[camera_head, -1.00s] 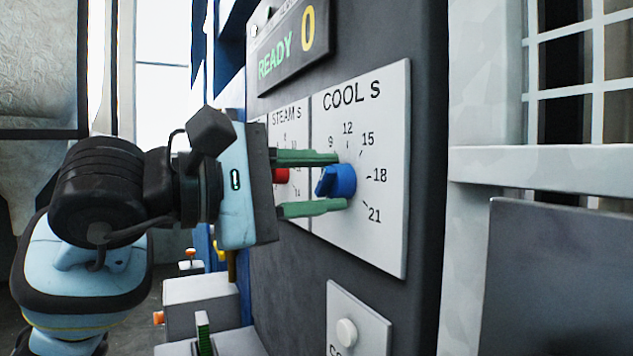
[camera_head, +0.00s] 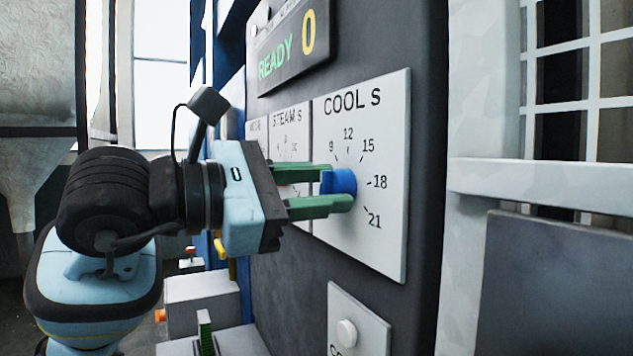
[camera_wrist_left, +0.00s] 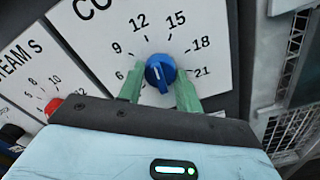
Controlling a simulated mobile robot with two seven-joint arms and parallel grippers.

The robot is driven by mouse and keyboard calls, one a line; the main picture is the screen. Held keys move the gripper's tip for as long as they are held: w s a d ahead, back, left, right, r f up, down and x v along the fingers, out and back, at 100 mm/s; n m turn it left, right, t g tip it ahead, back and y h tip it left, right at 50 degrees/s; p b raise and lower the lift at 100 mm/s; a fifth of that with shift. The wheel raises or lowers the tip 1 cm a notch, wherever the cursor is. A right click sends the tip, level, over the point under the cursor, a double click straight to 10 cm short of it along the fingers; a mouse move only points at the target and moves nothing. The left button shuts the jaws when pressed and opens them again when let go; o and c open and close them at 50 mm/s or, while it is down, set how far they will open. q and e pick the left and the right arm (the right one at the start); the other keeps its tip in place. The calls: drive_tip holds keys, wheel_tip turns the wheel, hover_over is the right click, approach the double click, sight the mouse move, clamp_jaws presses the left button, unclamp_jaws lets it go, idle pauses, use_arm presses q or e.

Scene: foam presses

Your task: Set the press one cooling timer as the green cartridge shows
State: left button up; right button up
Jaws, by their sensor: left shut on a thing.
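The blue cooling knob (camera_head: 340,182) sits on the white COOL S dial plate (camera_head: 385,245), marked from 6 to 21. My left gripper (camera_head: 336,190) reaches in from the left, its green fingers shut on the knob from two sides. The wrist view shows the knob (camera_wrist_left: 160,72) between the fingertips (camera_wrist_left: 160,90), with a pale pointer line whose exact reading I cannot tell. A small green upright piece (camera_head: 205,335) stands at the bottom; its markings are unreadable and I cannot tell whether it is the cartridge. My right gripper is out of view.
The STEAM S plate (camera_head: 290,118) adjoins on the left, with a red knob (camera_wrist_left: 53,106) in the wrist view. A display (camera_head: 285,55) above reads READY 0. A round white button (camera_head: 346,333) is below. A metal barred frame (camera_head: 580,170) stands at right.

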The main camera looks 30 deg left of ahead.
use_arm(q)
drive_tip(key=n+p, duration=0.1)
drive_tip(key=n, duration=0.4)
drive_tip(key=shift+n, duration=0.3)
drive_tip(key=shift+n+p, duration=0.5)
drive_tip(key=shift+n, duration=1.1)
drive_tip(key=shift+f+n, duration=0.1)
drive_tip(key=shift+n, duration=0.2)
drive_tip(key=o, duration=1)
drive_tip(key=shift+b+v, duration=0.5)
drive_tip(key=shift+v, duration=3.45)
